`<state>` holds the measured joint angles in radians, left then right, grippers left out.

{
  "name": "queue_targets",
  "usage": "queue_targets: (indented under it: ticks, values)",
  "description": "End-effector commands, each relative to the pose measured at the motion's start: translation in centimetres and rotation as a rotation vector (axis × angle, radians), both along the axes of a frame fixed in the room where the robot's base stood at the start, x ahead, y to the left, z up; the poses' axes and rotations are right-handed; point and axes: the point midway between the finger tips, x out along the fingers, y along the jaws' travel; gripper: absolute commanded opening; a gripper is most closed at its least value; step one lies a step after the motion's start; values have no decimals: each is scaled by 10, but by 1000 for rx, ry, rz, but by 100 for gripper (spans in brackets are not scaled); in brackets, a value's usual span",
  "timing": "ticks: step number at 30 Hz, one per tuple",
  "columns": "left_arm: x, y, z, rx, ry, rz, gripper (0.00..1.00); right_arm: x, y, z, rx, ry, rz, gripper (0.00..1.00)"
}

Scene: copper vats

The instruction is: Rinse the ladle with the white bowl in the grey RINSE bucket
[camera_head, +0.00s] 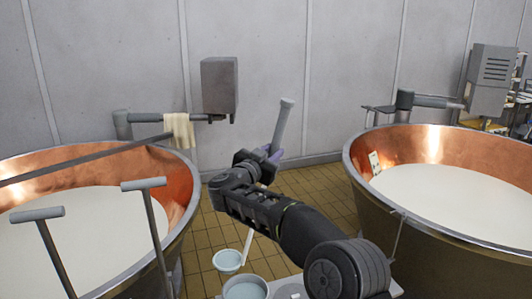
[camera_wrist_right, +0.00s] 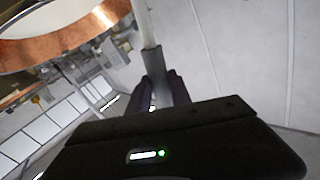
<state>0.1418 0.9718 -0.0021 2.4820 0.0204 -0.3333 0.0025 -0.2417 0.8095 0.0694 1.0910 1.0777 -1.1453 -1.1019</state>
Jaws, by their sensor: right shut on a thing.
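My right gripper (camera_head: 268,160) is shut on the handle of the ladle. The grey grip of the ladle (camera_head: 284,122) sticks up above the fingers, tilted. Below, its pale shaft shows past my arm and ends in a small white bowl (camera_head: 228,260). In the right wrist view the handle (camera_wrist_right: 150,58) sits between the dark fingers (camera_wrist_right: 163,92). A grey bucket (camera_head: 245,290) with pale liquid stands at the bottom edge, partly cut off. The bowl appears just beyond and left of its rim; I cannot tell its height. No RINSE label is readable. My left gripper is not in view.
Two large copper vats of white liquid stand at left (camera_head: 186,218) and right (camera_head: 350,165). T-handled tools (camera_head: 145,184) lean in the left vat. A cloth (camera_head: 180,130) hangs on a bracket behind it. Tiled floor (camera_head: 205,235) lies between the vats.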

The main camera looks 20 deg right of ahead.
Motion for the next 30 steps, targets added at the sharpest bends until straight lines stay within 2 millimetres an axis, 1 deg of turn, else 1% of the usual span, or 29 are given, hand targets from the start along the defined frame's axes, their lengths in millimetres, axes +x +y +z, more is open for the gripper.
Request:
queue_targets:
  ticks: [8,14,20,30]
  values:
    - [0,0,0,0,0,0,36,0,0,2,0,-4,0,0]
    - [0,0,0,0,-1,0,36,-3,-4,-1,5,-10,0,0]
    - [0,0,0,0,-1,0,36,-13,-16,-14,27,-29,0,0]
    - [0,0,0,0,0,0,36,-40,-45,-47,88,-82,-1,0]
